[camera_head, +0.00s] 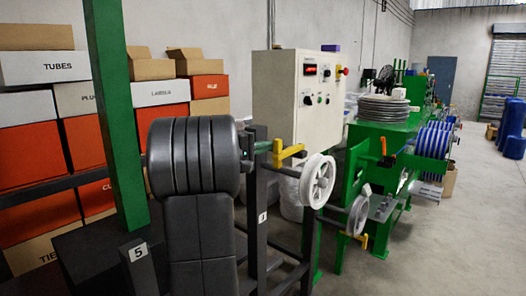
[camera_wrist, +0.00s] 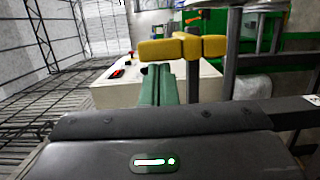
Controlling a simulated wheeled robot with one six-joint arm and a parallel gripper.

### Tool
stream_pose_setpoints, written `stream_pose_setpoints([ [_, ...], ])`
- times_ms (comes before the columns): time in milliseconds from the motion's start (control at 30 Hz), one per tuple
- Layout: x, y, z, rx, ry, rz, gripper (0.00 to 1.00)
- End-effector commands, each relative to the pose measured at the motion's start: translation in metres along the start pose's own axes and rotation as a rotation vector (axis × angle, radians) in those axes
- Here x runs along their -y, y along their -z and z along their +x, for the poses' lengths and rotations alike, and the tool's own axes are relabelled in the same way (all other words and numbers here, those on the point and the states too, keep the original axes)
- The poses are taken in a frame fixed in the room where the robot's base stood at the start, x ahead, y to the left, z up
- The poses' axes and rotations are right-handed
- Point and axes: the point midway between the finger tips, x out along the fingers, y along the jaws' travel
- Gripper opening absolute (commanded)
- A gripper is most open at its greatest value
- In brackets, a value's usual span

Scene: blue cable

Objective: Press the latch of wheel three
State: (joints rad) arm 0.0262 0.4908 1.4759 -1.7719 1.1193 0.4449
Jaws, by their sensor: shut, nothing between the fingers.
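A yellow latch (camera_head: 290,151) sits on the frame beside a white spoked wheel (camera_head: 317,181) in the head view. A small label (camera_head: 263,217), seemingly a 3, is on the dark post below. My gripper's green fingers (camera_head: 263,146) are closed together just left of the latch. In the wrist view my gripper (camera_wrist: 164,72) points at the yellow latch (camera_wrist: 184,47), which shows as a crossbar with a block just beyond the fingertips. I cannot tell whether they touch. The fingers hold nothing.
A white control cabinet (camera_head: 300,95) stands close behind the latch. A second white wheel (camera_head: 358,215) with a yellow latch (camera_head: 351,237) is further right. Green machinery (camera_head: 385,135) stands beyond. Stacked boxes (camera_head: 45,68) line the left wall. Floor (camera_head: 470,220) is clear at right.

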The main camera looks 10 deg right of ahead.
Motion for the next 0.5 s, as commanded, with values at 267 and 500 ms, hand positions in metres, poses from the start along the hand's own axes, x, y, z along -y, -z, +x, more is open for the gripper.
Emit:
stream_pose_setpoints([
  [267,0.003,-0.008,0.001,-0.04,-0.001,0.0,0.0],
  [500,0.007,-0.024,0.003,-0.125,-0.001,0.002,0.0],
])
